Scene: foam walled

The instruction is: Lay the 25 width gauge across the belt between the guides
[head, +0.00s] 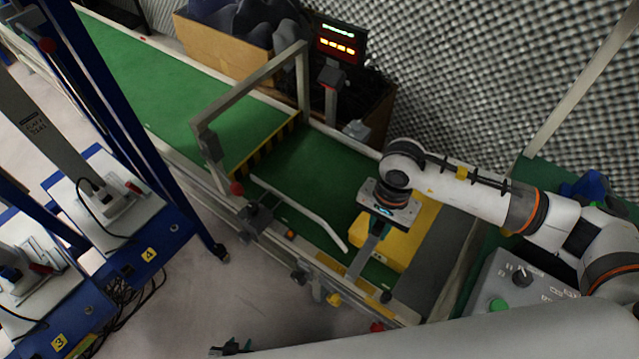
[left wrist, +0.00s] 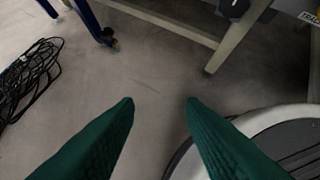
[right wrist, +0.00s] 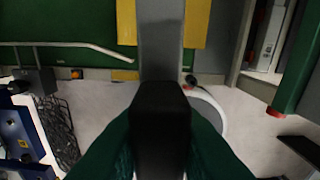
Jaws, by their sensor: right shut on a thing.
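My right gripper (head: 382,222) is shut on the black handle (right wrist: 160,125) of a grey flat bar, which looks like the width gauge (right wrist: 160,40). The bar (head: 366,258) also shows below the gripper in the head view; no number on it is legible. It is over or near the belt's near edge, and I cannot tell if it touches anything. The green belt (head: 300,170) carries a pale bent guide rail (head: 305,212) on its near side. A second guide is not clear. My left gripper (head: 230,348) is open and empty over the floor, its fingers apart in the left wrist view (left wrist: 160,105).
A yellow panel (head: 412,238) lies at the belt's right end, behind the bar. A grey arch (head: 250,85) spans the belt. A control box (head: 520,283) stands at right, a lit display (head: 338,42) behind. Blue-framed stations (head: 125,240) and cables occupy the left.

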